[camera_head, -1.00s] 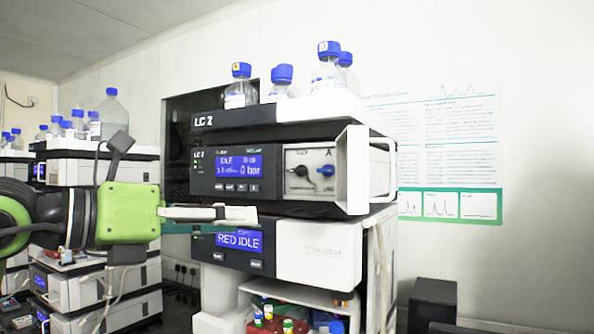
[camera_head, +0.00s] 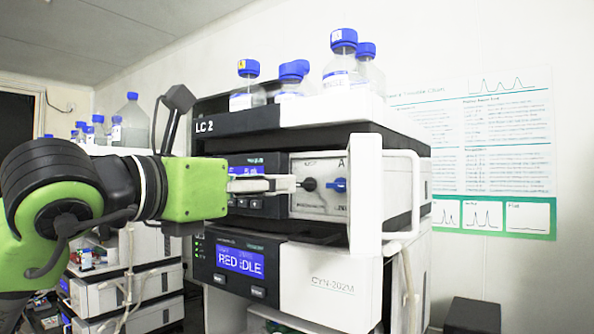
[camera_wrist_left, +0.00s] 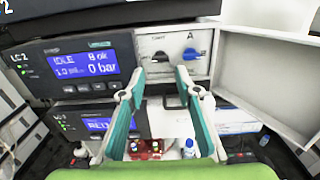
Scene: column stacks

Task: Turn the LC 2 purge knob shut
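The LC 2 pump module has a white panel (camera_head: 323,205) with a black knob (camera_head: 309,184) at left and a blue knob (camera_head: 339,185) at right. The blue one's handle lies roughly level. The labels are too small to tell which knob is for purge. My left gripper (camera_head: 290,183) reaches in from the left, its tips just left of the black knob. My right gripper is in neither view.
A white door (camera_wrist_left: 262,65) stands open right of the knobs. Blue-capped bottles (camera_head: 343,68) stand in the tray on top. A lower module (camera_head: 240,260) reads RED IDLE. A dark box (camera_head: 472,315) stands at lower right.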

